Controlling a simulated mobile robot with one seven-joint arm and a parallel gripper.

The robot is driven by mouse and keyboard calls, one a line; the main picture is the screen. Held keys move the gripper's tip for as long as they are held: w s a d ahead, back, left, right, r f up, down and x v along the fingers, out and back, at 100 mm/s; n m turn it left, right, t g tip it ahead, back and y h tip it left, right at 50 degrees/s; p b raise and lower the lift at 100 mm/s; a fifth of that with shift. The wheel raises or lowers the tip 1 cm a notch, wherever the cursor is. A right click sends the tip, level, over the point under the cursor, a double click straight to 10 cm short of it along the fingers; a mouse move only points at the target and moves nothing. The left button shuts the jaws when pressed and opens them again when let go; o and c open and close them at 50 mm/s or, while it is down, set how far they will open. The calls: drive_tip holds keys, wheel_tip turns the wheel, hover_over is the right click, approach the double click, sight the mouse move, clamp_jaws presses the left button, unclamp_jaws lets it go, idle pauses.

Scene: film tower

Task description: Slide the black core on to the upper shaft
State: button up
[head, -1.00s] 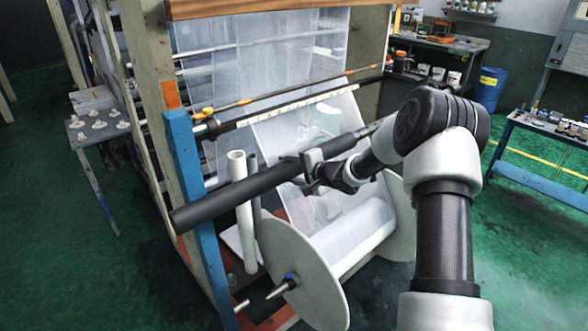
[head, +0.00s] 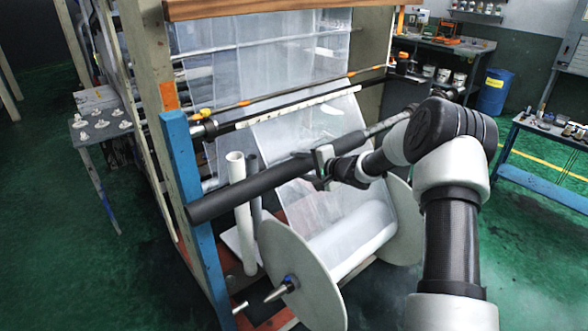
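The black core (head: 243,190) is a long dark tube held at a slant across the front of the film tower. Its near left end is in front of the blue post (head: 183,180); its far end runs up to the right, partly behind my arm. My gripper (head: 322,167) is shut around the core, right of its middle as far as I can tell. The upper shaft appears to be the dark bar (head: 245,120) across the tower, with its near end by the post's top. The core is below and in front of this bar, apart from it and roughly parallel.
A film roll with large white end discs (head: 303,275) sits below the core, on a lower shaft (head: 275,293). A white tube (head: 241,205) and a dark tube stand upright behind the core. A side table (head: 100,125) is at left. Green floor is open in front.

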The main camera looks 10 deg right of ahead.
sight(338, 150)
drive_tip(key=w+d, duration=0.2)
drive_tip(key=d, duration=0.2)
drive_tip(key=w+d, duration=0.3)
drive_tip(key=d, duration=0.1)
drive_tip(key=w+d, duration=0.2)
drive_tip(key=d, duration=0.1)
drive_tip(key=shift+w+d, duration=0.4)
drive_tip(key=shift+w+r, duration=0.1)
drive_tip(key=shift+r, duration=0.05)
